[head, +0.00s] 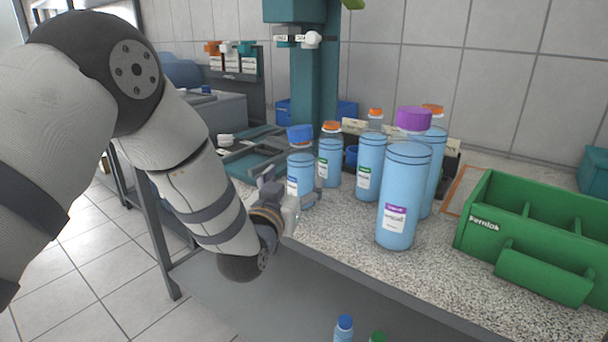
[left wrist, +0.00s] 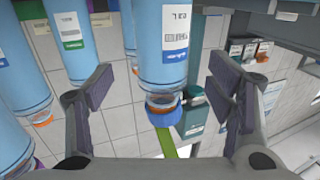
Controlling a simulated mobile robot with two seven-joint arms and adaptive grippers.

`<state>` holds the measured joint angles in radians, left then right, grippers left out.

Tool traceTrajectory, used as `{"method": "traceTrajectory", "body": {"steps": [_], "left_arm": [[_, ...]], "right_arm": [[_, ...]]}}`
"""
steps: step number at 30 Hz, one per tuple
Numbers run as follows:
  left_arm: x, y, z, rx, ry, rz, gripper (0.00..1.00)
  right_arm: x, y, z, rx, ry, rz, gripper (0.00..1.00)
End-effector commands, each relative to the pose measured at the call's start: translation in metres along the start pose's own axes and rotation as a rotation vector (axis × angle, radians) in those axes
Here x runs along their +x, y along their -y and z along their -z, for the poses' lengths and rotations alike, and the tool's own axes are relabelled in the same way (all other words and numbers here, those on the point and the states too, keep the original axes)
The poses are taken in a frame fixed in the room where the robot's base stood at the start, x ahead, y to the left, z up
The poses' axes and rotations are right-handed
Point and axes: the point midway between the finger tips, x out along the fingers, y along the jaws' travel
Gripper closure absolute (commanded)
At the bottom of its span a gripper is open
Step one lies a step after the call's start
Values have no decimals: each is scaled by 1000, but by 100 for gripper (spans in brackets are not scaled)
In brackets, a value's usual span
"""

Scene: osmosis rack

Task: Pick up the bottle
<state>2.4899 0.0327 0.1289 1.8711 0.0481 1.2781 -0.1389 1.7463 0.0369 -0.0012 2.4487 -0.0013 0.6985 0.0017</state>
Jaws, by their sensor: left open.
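Several bottles of blue liquid stand on the speckled counter. The blue-capped bottle (head: 300,171) is nearest my left gripper (head: 292,192), which is open in front of it. In the left wrist view, which looks upside down, this bottle (left wrist: 163,50) with its blue cap (left wrist: 163,107) shows between the two spread fingers of the gripper (left wrist: 165,88). I cannot tell whether a finger touches it. To its right stand an orange-capped bottle (head: 330,160), another orange-capped bottle (head: 370,163), a large purple-capped bottle (head: 404,185) and one more orange-capped bottle behind it (head: 437,160).
A green divided bin (head: 530,225) sits at the right of the counter. A teal stand (head: 313,80) rises behind the bottles. A dark tray (head: 255,152) lies left of them. Bottles with blue (head: 344,323) and green (head: 378,337) caps are below the counter.

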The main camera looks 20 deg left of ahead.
Motion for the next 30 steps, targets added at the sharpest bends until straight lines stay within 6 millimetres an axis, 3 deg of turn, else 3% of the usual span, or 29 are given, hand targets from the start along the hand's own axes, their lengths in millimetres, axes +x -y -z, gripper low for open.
{"method": "traceTrajectory", "body": {"steps": [9, 17, 20, 26, 30], "left_arm": [[52, 3, -1, 0, 2, 0, 26], [59, 3, 2, 0, 1, 0, 26], [59, 3, 2, 0, 1, 0, 44], [59, 3, 2, 0, 2, 0, 89], [59, 3, 3, 0, -1, 0, 90]], "right_arm": [[10, 0, -4, -1, 22, -1, 60], [10, 0, -4, -1, 22, -1, 60], [10, 0, -4, -1, 22, -1, 60], [10, 0, -4, -1, 22, -1, 60], [10, 0, -4, -1, 22, -1, 60]]}}
